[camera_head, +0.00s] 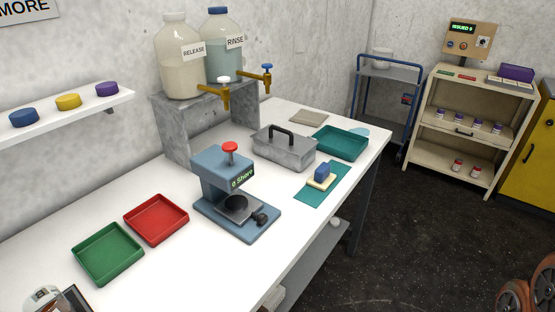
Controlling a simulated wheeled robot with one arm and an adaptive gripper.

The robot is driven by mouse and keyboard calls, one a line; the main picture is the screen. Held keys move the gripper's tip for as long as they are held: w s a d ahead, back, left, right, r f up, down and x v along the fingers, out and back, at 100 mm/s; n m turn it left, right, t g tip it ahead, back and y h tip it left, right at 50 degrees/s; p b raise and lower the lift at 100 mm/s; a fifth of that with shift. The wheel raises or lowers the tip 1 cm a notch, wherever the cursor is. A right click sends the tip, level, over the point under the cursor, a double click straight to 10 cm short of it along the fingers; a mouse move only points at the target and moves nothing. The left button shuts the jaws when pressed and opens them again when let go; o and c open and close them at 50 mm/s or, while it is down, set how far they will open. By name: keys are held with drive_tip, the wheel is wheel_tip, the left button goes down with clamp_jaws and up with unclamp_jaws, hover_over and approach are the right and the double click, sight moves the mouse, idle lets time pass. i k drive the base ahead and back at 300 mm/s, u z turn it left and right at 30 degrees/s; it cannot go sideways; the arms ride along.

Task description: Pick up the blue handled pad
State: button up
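The blue handled pad (321,175) has a small blue block handle on a cream base. It rests on a teal mat (313,197) near the right front edge of the white table. A grey and white part at the bottom left corner may belong to my arm, but I cannot tell. No gripper fingers show in this view.
A blue-grey press (222,170) with a red knob stands left of the pad. A grey lidded box (284,154) and a teal tray (341,143) sit behind it. Red (156,247) and green (108,279) trays lie front left. Dark floor is open to the right.

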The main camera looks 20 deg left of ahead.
sight(321, 179)
drive_tip(key=u, duration=1)
drive_tip(key=i, duration=0.95)
drive_tip(key=u, duration=0.95)
